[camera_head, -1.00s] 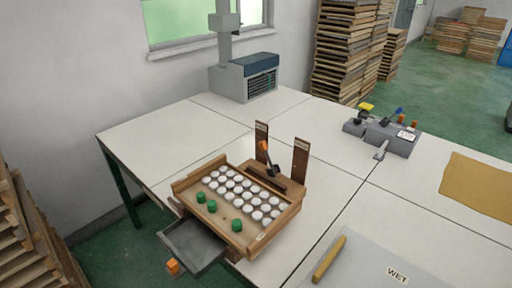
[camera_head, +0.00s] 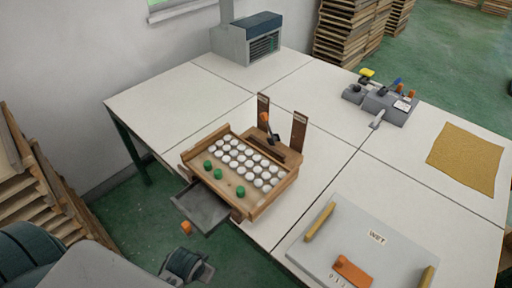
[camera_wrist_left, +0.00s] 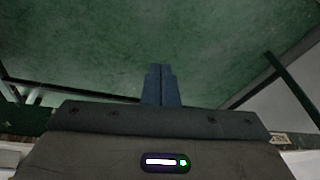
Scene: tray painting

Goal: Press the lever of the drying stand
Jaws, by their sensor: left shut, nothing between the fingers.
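A grey block stand (camera_head: 388,105) on the far right of the table holds brushes with blue and orange ends. A pale grey paddle, probably its lever (camera_head: 377,119), sticks out toward the front left. I cannot read the stand's label. My left gripper's fingers (camera_wrist_left: 161,84) are together and empty in the left wrist view, with green floor beyond them. In the head view my left arm is at the bottom left, well away from the stand, and its fingertips cannot be made out. My right gripper is not in view.
A wooden tray (camera_head: 190,158) with white pieces, green knobs, two brown posts and an open grey drawer (camera_head: 203,208) sits mid-table. A grey board (camera_head: 345,222) marked WET lies at front right. A tan mat (camera_head: 466,158) lies at right. A grey heater-like unit (camera_head: 247,42) stands behind.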

